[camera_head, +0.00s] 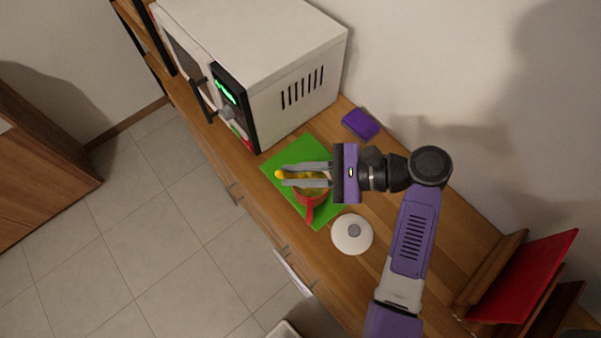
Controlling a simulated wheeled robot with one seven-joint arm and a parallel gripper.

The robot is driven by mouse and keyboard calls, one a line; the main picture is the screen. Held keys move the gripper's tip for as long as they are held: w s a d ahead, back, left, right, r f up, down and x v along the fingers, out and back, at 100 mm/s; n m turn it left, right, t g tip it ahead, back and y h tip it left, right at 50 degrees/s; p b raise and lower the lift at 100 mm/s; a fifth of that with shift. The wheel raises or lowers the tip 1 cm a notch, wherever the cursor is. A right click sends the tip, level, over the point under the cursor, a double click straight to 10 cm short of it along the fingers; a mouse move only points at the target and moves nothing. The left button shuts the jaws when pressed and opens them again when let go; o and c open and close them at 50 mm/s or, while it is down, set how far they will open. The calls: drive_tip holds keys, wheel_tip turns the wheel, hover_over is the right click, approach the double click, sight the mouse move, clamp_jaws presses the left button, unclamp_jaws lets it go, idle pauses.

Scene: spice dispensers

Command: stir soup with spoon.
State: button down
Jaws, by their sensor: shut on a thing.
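A red pot (309,207) with a handle toward the front stands on a green mat (284,158) on the wooden counter. Yellowish soup (312,191) shows inside it, partly hidden by my gripper. My gripper (281,179) reaches in from the right, above the pot, its two fingers pointing left. It is shut on a yellow thing, likely the spoon (280,174), whose rounded end shows at the fingertips. The lower part of the spoon is hidden, so I cannot tell whether it touches the soup.
A white lid (352,234) with a grey knob lies on the counter (433,231) right of the pot. A purple sponge-like block (360,124) lies near the wall. A white microwave (262,62) stands behind left. A red board (524,281) in a wooden rack is at right.

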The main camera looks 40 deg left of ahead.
drive_tip(key=shift+r, duration=0.15)
idle(0.3)
drive_tip(key=shift+r, duration=2.5)
drive_tip(key=shift+s, duration=0.1)
